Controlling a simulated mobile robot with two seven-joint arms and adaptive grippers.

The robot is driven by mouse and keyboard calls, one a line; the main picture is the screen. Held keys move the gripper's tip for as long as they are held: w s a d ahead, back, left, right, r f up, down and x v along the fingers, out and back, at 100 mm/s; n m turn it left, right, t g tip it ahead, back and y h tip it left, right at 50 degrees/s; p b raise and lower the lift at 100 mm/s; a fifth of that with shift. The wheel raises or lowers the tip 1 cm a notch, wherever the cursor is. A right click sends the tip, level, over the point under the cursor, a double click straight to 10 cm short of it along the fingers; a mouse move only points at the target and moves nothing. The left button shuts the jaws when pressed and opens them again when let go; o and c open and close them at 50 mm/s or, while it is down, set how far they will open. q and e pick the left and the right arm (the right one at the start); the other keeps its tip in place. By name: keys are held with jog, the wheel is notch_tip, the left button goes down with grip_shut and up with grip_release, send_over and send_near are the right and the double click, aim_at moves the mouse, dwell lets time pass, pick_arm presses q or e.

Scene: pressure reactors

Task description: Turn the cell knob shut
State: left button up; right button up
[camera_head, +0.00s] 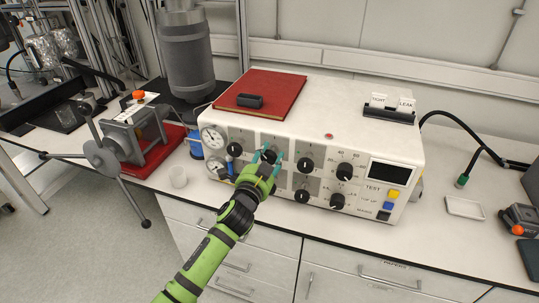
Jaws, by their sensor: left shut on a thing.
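A white control box (330,107) stands on the bench, with black knobs on its sloped front panel. My left gripper (268,156) reaches up to the panel from below, on a green arm. Its teal fingers are shut on a dark knob (268,154) in the upper row, second from the left. The fingers partly cover this knob, and its label cannot be read, so I cannot tell from print whether it is the cell knob. The gripper's body hides part of the lower panel. My right gripper is not in view.
Other knobs sit close by, at left (235,149) and right (305,165). A red book (285,88) lies on the box. A white tray (465,208) lies right.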

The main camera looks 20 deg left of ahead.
pick_arm(q)
jog(key=m, duration=0.3)
jog(key=m+p, duration=0.1)
jog(key=m, duration=0.1)
jog(key=shift+a+f, duration=0.15)
jog(key=shift+a, duration=0.1)
jog(key=shift+m, duration=1.3)
jog(key=shift+r+m+p, duration=0.2)
jog(key=shift+m+p, duration=0.1)
jog(key=o, duration=1.2)
jog(key=shift+w, duration=0.1)
jog(key=shift+c, duration=0.2)
jog(key=shift+a, duration=0.1)
jog(key=shift+s+d+f, duration=0.1)
jog(key=shift+s+d, duration=0.1)
jog(key=shift+s, duration=0.25)
jog(key=s, duration=1.1)
jog(key=shift+a, duration=0.4)
